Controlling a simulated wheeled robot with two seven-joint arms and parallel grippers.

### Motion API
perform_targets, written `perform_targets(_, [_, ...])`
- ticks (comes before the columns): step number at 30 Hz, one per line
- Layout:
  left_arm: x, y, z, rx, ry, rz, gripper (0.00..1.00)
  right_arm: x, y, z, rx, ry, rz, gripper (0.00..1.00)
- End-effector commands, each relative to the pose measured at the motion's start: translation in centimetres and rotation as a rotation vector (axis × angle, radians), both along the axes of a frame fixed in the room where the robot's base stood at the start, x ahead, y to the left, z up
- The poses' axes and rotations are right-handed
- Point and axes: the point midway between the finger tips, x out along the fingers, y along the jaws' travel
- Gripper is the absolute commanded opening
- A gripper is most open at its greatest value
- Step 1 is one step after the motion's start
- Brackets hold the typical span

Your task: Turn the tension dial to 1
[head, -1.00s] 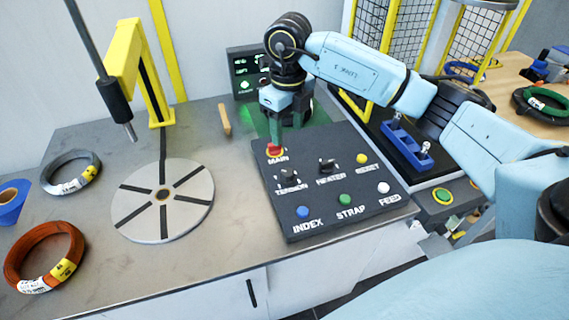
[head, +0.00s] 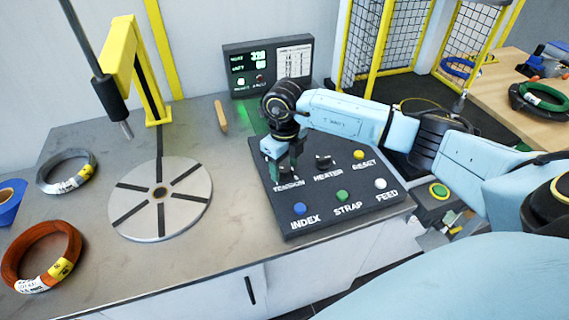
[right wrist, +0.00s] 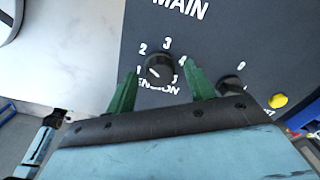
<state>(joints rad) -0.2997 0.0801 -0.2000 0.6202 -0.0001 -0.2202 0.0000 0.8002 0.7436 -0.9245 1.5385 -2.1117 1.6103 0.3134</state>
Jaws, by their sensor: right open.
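The tension dial (right wrist: 159,67) is a black round knob with white numbers 1 to 5 around it. A light mark shows on its lower-left face; I cannot tell its exact setting. My right gripper (right wrist: 160,77) is open, with one green finger on each side of the dial and visible gaps beside it. In the head view, my right gripper (head: 282,174) is over the TENSION label on the dark control panel (head: 325,213) and hides the dial. My left gripper is out of view.
The heater knob (head: 323,162) stands right of the tension dial. The round turntable (head: 190,190), an orange coil (head: 70,240) and a display (head: 247,65) are farther off.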

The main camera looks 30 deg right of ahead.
Motion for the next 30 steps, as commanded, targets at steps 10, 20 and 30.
perform_targets(10, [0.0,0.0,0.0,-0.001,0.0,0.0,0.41,0.0,0.0,0.0,0.0,0.0,0.0,0.26])
perform_targets(20, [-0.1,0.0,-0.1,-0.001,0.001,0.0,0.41,0.0,0.0,0.0,0.0,-0.001,0.013,0.09])
perform_targets(30, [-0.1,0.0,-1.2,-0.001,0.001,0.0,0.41,0.1,0.0,0.0,0.0,-0.002,0.177,0.09])
